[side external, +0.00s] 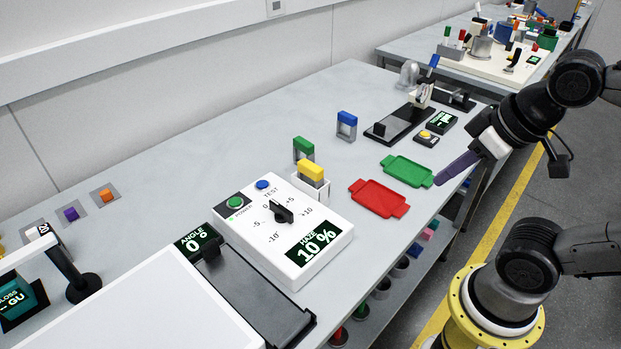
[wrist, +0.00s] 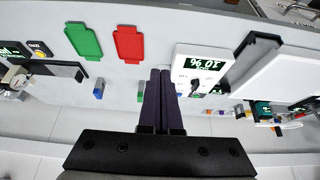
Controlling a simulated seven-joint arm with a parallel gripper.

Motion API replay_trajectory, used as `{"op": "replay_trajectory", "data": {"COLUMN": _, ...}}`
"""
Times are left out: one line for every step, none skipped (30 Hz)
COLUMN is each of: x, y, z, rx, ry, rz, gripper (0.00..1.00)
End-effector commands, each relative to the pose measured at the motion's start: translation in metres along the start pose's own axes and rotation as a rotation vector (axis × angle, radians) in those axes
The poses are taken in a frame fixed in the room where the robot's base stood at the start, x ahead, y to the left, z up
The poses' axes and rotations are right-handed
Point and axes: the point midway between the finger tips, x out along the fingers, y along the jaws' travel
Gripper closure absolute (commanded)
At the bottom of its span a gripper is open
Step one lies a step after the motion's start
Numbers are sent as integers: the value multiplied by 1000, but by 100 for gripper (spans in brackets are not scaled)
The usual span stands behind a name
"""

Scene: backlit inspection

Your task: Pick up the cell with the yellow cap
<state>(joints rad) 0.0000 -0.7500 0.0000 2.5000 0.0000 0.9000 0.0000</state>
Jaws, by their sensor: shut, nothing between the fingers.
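The cell with the yellow cap (side external: 312,170) stands upright in a white holder at the back corner of the haze meter in the side view. I cannot make it out in the wrist view, where my fingers may cover it. My gripper (side external: 438,182) is shut and empty, with long purple fingers. It is above the table's front edge, to the right of the red tray and well apart from the yellow-capped cell. The shut fingers (wrist: 160,72) also fill the middle of the wrist view.
A green-capped cell (side external: 303,149) stands just behind the yellow one, and a blue-capped cell (side external: 346,122) farther back. The haze meter (side external: 318,222) is in front. A red tray (side external: 378,198) and a green tray (side external: 407,170) lie empty. The table behind the cells is clear.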

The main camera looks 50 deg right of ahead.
Motion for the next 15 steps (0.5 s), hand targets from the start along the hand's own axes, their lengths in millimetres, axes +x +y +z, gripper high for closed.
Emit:
{"op": "replay_trajectory", "data": {"x": 0, "y": 0, "z": 0, "rx": 0, "ry": 0, "rz": 0, "gripper": 100}}
{"op": "replay_trajectory", "data": {"x": 0, "y": 0, "z": 0, "rx": 0, "ry": 0, "rz": 0, "gripper": 95}}
{"op": "replay_trajectory", "data": {"x": 0, "y": 0, "z": 0, "rx": 0, "ry": 0, "rz": 0, "gripper": 87}}
{"op": "replay_trajectory", "data": {"x": 0, "y": 0, "z": 0, "rx": 0, "ry": 0, "rz": 0, "gripper": 82}}
{"op": "replay_trajectory", "data": {"x": 0, "y": 0, "z": 0, "rx": 0, "ry": 0, "rz": 0, "gripper": 77}}
{"op": "replay_trajectory", "data": {"x": 0, "y": 0, "z": 0, "rx": 0, "ry": 0, "rz": 0, "gripper": 69}}
{"op": "replay_trajectory", "data": {"x": 0, "y": 0, "z": 0, "rx": 0, "ry": 0, "rz": 0, "gripper": 64}}
{"op": "replay_trajectory", "data": {"x": 0, "y": 0, "z": 0, "rx": 0, "ry": 0, "rz": 0, "gripper": 59}}
{"op": "replay_trajectory", "data": {"x": 0, "y": 0, "z": 0, "rx": 0, "ry": 0, "rz": 0, "gripper": 51}}
{"op": "replay_trajectory", "data": {"x": 0, "y": 0, "z": 0, "rx": 0, "ry": 0, "rz": 0, "gripper": 46}}
{"op": "replay_trajectory", "data": {"x": 0, "y": 0, "z": 0, "rx": 0, "ry": 0, "rz": 0, "gripper": 41}}
{"op": "replay_trajectory", "data": {"x": 0, "y": 0, "z": 0, "rx": 0, "ry": 0, "rz": 0, "gripper": 33}}
{"op": "replay_trajectory", "data": {"x": 0, "y": 0, "z": 0, "rx": 0, "ry": 0, "rz": 0, "gripper": 28}}
{"op": "replay_trajectory", "data": {"x": 0, "y": 0, "z": 0, "rx": 0, "ry": 0, "rz": 0, "gripper": 23}}
{"op": "replay_trajectory", "data": {"x": 0, "y": 0, "z": 0, "rx": 0, "ry": 0, "rz": 0, "gripper": 15}}
